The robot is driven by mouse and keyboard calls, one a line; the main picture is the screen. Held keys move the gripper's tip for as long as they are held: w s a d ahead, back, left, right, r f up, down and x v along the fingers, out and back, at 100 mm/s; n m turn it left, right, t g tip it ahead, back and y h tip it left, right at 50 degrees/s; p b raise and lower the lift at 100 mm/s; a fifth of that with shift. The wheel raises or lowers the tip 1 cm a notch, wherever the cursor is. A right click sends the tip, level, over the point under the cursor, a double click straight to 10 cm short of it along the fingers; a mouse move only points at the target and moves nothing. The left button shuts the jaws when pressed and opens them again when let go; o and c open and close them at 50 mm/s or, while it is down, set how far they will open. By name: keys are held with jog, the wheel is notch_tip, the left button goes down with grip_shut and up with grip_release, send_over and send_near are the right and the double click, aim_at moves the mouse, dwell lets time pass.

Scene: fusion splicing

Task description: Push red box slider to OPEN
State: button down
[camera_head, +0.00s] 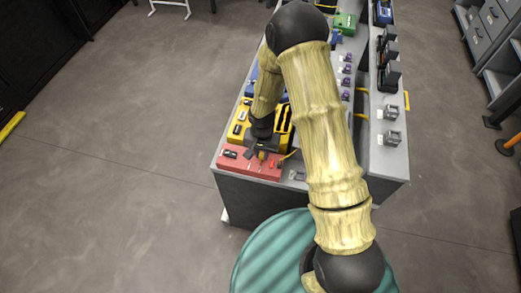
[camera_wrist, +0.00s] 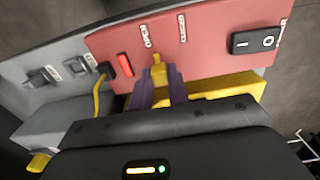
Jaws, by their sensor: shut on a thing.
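The red box (camera_head: 236,161) sits at the near left end of the bench in the head view. Its red face (camera_wrist: 205,55) fills much of the upper wrist view. A small yellow slider knob (camera_wrist: 158,61) stands on that face, below the left one of two upright white labels (camera_wrist: 146,36). The label print is too small to read for sure. My gripper (camera_wrist: 159,77) is shut on the slider knob, with its dark purple fingers on either side. In the head view, my gripper (camera_head: 262,150) is over the red box and partly hides it.
A lit red indicator (camera_wrist: 125,65) and a black rocker switch (camera_wrist: 255,40) flank the knob. A grey panel (camera_wrist: 50,70) with black connectors and a yellow cable (camera_wrist: 99,94) lies to the left. A yellow box (camera_head: 238,131) adjoins the red box.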

jog(key=shift+s+d, duration=0.1)
jog(key=shift+d, duration=0.35)
jog(key=c, duration=1.3)
grip_release()
jog(key=shift+d, duration=0.1)
notch_tip(320, 180, up, 18)
jog(key=shift+f+b, duration=0.25)
jog(key=shift+b, duration=0.5)
